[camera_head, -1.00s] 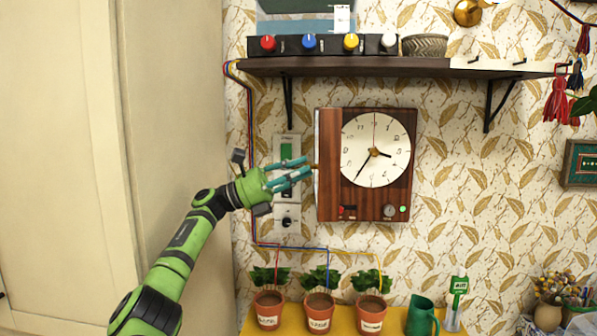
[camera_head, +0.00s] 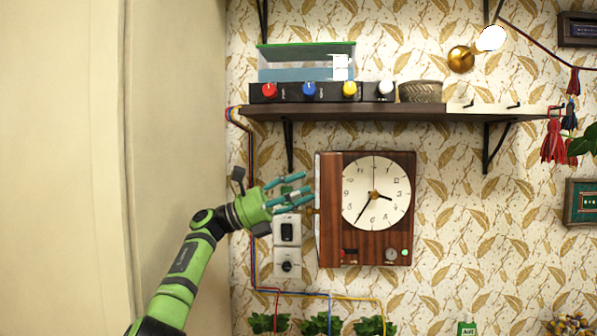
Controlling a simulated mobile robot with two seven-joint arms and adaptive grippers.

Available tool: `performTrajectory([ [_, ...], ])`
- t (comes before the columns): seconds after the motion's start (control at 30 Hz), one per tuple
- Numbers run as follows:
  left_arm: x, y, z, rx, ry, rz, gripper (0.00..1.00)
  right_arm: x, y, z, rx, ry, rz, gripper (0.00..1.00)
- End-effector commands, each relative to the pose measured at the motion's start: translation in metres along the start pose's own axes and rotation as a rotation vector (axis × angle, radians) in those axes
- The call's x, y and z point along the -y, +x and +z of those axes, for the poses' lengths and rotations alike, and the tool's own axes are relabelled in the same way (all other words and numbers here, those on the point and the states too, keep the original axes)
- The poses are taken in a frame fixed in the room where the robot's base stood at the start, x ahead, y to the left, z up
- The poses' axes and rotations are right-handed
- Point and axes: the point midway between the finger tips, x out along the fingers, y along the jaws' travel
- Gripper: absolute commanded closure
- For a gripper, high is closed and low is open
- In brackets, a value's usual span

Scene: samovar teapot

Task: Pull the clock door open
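The clock (camera_head: 385,238) is a brown wooden box on the wall with a round white dial (camera_head: 376,193). Its door edge shows along the left side, with a small knob (camera_head: 316,211) there; the door looks shut or nearly so. My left gripper (camera_head: 304,190) comes in from the left, with its teal fingers pointing right at the clock's left edge. The fingers are apart with nothing seen between them. The tips are close to the knob; I cannot tell whether they touch it. My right gripper is not in view.
A dark shelf (camera_head: 385,112) above the clock carries a black box with coloured knobs (camera_head: 320,92) and a bowl (camera_head: 420,91). Wall switches (camera_head: 287,232) sit behind and below my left gripper. A pale cabinet (camera_head: 175,130) stands at the left. Plants (camera_head: 320,323) show at the bottom.

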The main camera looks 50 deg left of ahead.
Motion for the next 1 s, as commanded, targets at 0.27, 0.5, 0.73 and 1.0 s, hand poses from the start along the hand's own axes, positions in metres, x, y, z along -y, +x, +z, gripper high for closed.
performTrajectory([
  [0.27,0.0,0.013,0.031,0.004,0.002,0.0,0.54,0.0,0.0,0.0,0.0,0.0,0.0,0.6],
  [0.5,0.0,0.018,0.042,0.001,0.0,0.0,0.54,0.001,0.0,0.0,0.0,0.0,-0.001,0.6],
  [0.73,0.0,0.019,0.043,-0.001,-0.001,0.001,0.54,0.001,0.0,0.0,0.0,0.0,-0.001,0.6],
  [1.0,0.0,0.019,0.044,0.002,0.001,0.002,1.0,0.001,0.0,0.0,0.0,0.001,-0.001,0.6],
])
